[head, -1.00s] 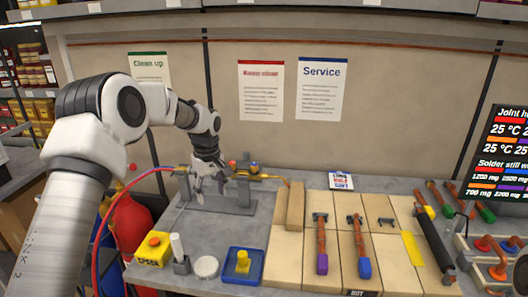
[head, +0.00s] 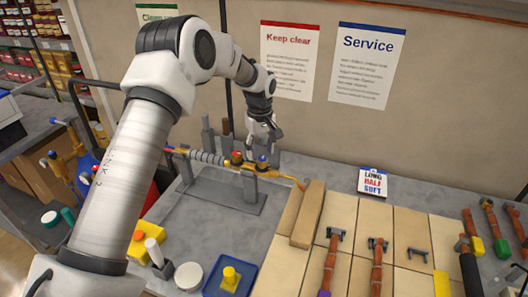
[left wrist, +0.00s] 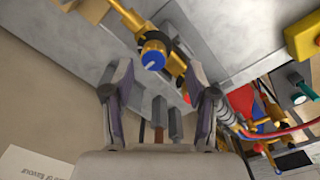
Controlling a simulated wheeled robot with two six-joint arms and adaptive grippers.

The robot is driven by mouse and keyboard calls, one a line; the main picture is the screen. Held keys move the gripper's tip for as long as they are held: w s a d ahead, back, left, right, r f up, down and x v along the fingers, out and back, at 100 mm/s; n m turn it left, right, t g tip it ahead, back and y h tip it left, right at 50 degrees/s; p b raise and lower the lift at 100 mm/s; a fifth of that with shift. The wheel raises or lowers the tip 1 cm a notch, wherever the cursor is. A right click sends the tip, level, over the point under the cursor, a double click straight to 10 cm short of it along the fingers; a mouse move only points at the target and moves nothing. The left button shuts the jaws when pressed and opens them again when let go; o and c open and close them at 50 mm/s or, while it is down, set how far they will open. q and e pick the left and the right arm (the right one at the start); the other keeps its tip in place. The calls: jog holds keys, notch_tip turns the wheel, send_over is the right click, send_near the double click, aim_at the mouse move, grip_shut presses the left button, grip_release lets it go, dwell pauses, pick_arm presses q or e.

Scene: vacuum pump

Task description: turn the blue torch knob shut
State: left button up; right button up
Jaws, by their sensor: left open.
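The torch (head: 210,158) rests on a grey stand, with a red knob (head: 237,157) and a blue knob (head: 262,162) on its brass body. In the left wrist view the blue knob (left wrist: 153,58) has a pale line on its face and lies between and just beyond the fingertips. My left gripper (head: 264,140) is open, pointing down a little above the blue knob. Its two fingers (left wrist: 160,78) are spread apart with nothing held; I see no clear contact with the knob. My right gripper is not in view.
Wooden boards with pipes (head: 329,262) cover the right of the bench. A wooden block (head: 308,214) lies near the torch tip. A yellow box with an orange button (head: 140,238), a white disc (head: 189,275) and a blue tray (head: 207,289) stand in front. The wall is close behind.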

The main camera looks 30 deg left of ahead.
aim_at(261, 159)
pick_arm(q)
jog(key=shift+s+f+p, duration=0.2)
jog(key=shift+f+p, duration=0.05)
jog(key=shift+f, duration=0.4)
jog(key=shift+s+f+p, duration=0.2)
jog(key=shift+f, duration=0.4)
jog(key=shift+w+d+f, duration=0.25)
jog(key=shift+w+f, duration=0.6)
jog(key=shift+f, duration=0.1)
jog(key=shift+w+f, duration=0.15)
jog(key=shift+w, duration=0.15)
jog(key=shift+a, duration=0.2)
jog(key=shift+c, duration=1)
jog(key=shift+s+a, duration=0.1)
jog(key=shift+s, duration=0.15)
jog(key=c, duration=0.5)
jog(key=shift+s+r, duration=0.3)
grip_shut()
jog(key=shift+w, duration=0.1)
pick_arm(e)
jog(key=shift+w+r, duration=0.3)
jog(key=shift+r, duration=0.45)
pick_arm(q)
jog(key=shift+f, duration=0.1)
